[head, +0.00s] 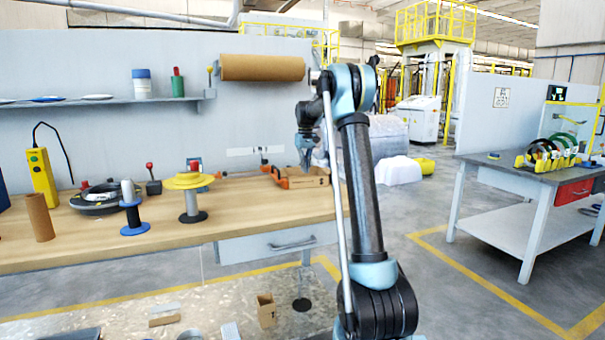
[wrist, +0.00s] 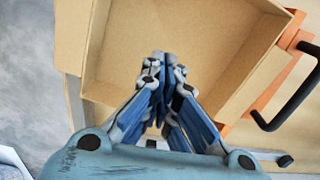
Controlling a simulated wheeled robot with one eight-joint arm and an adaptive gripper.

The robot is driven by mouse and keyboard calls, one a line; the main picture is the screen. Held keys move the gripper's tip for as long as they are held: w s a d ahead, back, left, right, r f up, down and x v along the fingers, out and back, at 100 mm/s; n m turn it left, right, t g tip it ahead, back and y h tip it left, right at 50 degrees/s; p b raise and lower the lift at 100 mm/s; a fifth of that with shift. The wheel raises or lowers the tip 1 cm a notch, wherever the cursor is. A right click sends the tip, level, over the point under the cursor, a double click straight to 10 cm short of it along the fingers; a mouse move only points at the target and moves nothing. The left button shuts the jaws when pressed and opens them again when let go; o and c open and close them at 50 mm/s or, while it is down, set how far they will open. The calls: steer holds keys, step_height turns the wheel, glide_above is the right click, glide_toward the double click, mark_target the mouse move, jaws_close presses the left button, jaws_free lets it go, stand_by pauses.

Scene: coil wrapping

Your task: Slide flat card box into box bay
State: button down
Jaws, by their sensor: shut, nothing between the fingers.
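A brown card box (head: 308,178) is at the right end of the wooden bench, next to orange parts of what looks like the box bay (head: 279,176). In the wrist view the card box (wrist: 190,40) is open-topped and shallow, and its inside floor shows empty. Orange bay parts (wrist: 270,95) run along its right side. Whether the box is fully in the bay I cannot tell. My gripper (head: 307,160) is above the box, pointing down. In the wrist view my gripper (wrist: 163,68) is shut with nothing in it, over the box's near wall.
A black handle (wrist: 293,98) stands right of the box. On the bench to the left are a yellow spool (head: 190,182), a blue spool (head: 132,215) and a cardboard tube (head: 39,217). A brown roll (head: 262,68) hangs on the wall behind.

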step_height(320, 180, up, 8)
steer(key=s+d+f+m+t, duration=0.1)
steer(key=s+d, duration=0.2)
steer(key=s, duration=1.2)
steer(key=s+d+m, duration=0.1)
steer(key=s+d, duration=0.2)
steer(key=s, duration=1.2)
steer(key=s+d+f, duration=0.1)
steer(key=s+f, duration=1)
steer(key=s, duration=0.3)
steer(key=s+d+f+m+t, duration=0.1)
steer(key=s+d+f, duration=0.1)
steer(key=s+f, duration=1)
steer(key=shift+s+f, duration=0.2)
steer(key=shift+s, duration=0.85)
